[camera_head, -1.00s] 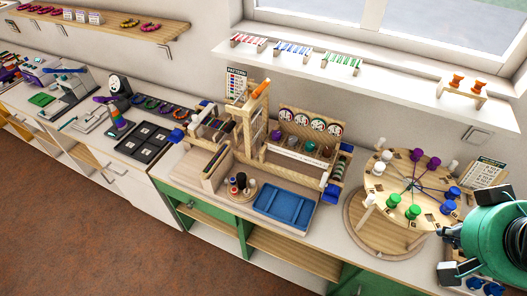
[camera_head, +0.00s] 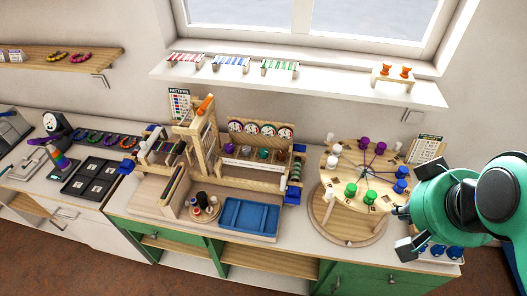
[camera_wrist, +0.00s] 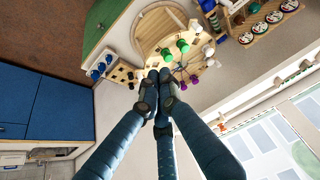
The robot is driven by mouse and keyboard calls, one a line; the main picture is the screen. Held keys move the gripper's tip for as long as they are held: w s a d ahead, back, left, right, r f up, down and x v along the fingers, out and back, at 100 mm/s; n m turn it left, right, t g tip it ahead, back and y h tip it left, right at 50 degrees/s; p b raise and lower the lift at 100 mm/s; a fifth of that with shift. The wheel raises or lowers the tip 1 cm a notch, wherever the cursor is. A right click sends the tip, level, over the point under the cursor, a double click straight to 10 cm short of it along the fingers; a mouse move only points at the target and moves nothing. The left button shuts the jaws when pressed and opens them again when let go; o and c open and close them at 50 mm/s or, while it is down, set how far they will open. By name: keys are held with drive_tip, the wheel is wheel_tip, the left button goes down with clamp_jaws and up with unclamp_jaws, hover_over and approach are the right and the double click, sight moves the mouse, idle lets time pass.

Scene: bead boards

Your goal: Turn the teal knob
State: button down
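The teal knob (camera_head: 264,155) is small and round. It sits in a row of knobs under the dial faces on the wooden bead unit (camera_head: 260,178), at the middle of the head view. Its turned angle is too small to read. My gripper (camera_wrist: 159,75) reaches up the middle of the wrist view, over the round wooden board. In the head view my arm is at the right edge, well to the right of the teal knob and apart from it. The fingertips look close together, but I cannot tell whether they are open or shut. I see nothing held.
The round board (camera_head: 345,176) with purple, blue, green and white pegs stands between my arm and the bead unit. A blue tray (camera_head: 250,214) lies before the knobs. A shelf (camera_head: 330,88) hangs above.

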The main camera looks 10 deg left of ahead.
drive_tip(key=c, duration=1.4)
unclamp_jaws()
drive_tip(key=shift+w+a+r, duration=0.1)
drive_tip(key=shift+w+r, duration=0.05)
drive_tip(key=shift+w, duration=0.05)
drive_tip(key=shift+c, duration=0.2)
drive_tip(key=shift+o, duration=0.5)
drive_tip(key=shift+w+a+r, duration=0.1)
drive_tip(key=shift+w+r, duration=0.1)
drive_tip(key=shift+w, duration=0.05)
drive_tip(key=w+a+r+g+p, duration=0.15)
drive_tip(key=w+a, duration=0.25)
drive_tip(key=w, duration=0.4)
drive_tip(key=w+a+p, duration=0.2)
drive_tip(key=w+a, duration=0.3)
drive_tip(key=w, duration=0.2)
drive_tip(key=w+a+r+g+p, duration=0.15)
drive_tip(key=w+a, duration=0.25)
drive_tip(key=w, duration=0.4)
drive_tip(key=w+a+f+g+p, duration=0.1)
drive_tip(key=w+a+f+p, duration=0.2)
drive_tip(key=w+a+f, duration=0.3)
drive_tip(key=w+a+f+g+p, duration=0.1)
drive_tip(key=w+a+f+p, duration=0.1)
drive_tip(key=w+a+f, duration=0.5)
drive_tip(key=a+f, duration=0.5)
drive_tip(key=a, duration=0.3)
drive_tip(key=shift+w+a+g+p, duration=0.2)
drive_tip(key=shift+a+g+p, duration=0.1)
drive_tip(key=shift+p, duration=0.1)
